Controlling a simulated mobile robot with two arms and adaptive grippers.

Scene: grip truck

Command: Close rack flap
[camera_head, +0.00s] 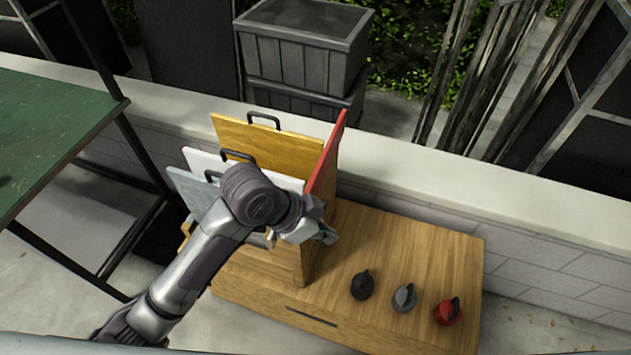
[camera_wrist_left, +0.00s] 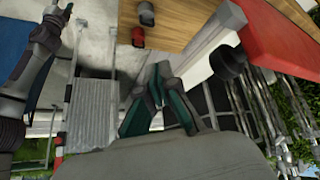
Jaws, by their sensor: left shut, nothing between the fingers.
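A wooden rack (camera_head: 300,255) stands on a low wooden cabinet. It holds a yellow panel (camera_head: 265,142), a white panel (camera_head: 196,158) and a grey panel (camera_head: 190,190), each with a dark handle. A red panel (camera_head: 327,155) stands at its right side, seen nearly edge-on and tilted. I cannot tell which panel is the flap. My left gripper (camera_head: 328,236) is shut and empty, in front of the rack near the red panel's lower end. In the left wrist view its fingers (camera_wrist_left: 164,76) are left of the red panel (camera_wrist_left: 283,36). My arm hides part of the rack.
The low cabinet (camera_head: 430,245) carries a black knob-like object (camera_head: 362,285), a grey one (camera_head: 404,298) and a red one (camera_head: 448,312) at right. A low wall (camera_head: 400,185) runs behind. A green table (camera_head: 45,125) stands left, and grey crates (camera_head: 305,45) stand behind.

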